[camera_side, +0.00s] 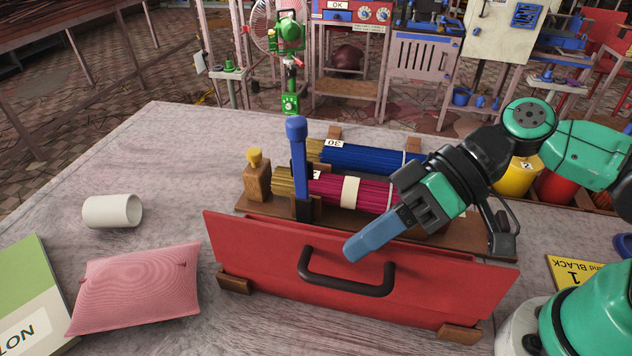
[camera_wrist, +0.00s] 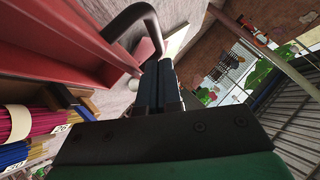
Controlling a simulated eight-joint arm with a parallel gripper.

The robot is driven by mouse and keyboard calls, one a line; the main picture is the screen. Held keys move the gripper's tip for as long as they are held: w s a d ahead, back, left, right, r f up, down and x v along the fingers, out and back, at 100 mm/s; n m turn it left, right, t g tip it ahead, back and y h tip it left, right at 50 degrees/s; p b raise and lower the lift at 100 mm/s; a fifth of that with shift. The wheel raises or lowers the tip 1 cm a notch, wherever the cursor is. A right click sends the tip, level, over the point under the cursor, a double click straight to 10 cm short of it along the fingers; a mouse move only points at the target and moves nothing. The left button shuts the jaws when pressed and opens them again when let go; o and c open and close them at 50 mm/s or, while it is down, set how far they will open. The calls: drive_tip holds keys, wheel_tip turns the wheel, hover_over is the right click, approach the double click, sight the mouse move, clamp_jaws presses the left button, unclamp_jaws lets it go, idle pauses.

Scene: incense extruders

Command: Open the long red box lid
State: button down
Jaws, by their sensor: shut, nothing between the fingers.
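The long red box (camera_side: 290,258) stands on the table with its wide red front panel facing the side camera. A dark curved handle (camera_side: 347,288) is fixed on that panel. My gripper (camera_side: 352,248) has its blue fingers shut and empty, angled down in front of the panel, just above the handle's middle. In the wrist view the shut fingers (camera_wrist: 158,85) lie close to the handle (camera_wrist: 132,22), with the red panel (camera_wrist: 75,40) on the left. I cannot tell whether they touch the handle. The panel's upper edge hides part of the box behind it.
Bundles of magenta sticks (camera_side: 345,190) and blue sticks (camera_side: 365,157) lie on the wooden top behind the panel, beside a blue-topped post (camera_side: 298,160) and a small wooden bottle (camera_side: 257,180). The table's far left is clear.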

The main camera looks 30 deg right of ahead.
sight(344, 283)
drive_tip(key=shift+s+a+f, duration=0.35)
drive_tip(key=shift+f, duration=0.25)
drive_tip(key=shift+s+a+f+t+h, duration=0.15)
drive_tip(key=shift+s+a+f, duration=0.05)
drive_tip(key=shift+s+a, duration=0.25)
drive_tip(key=shift+s+a+f+t+h, duration=0.15)
drive_tip(key=shift+s+a, duration=0.3)
drive_tip(key=shift+r, duration=0.15)
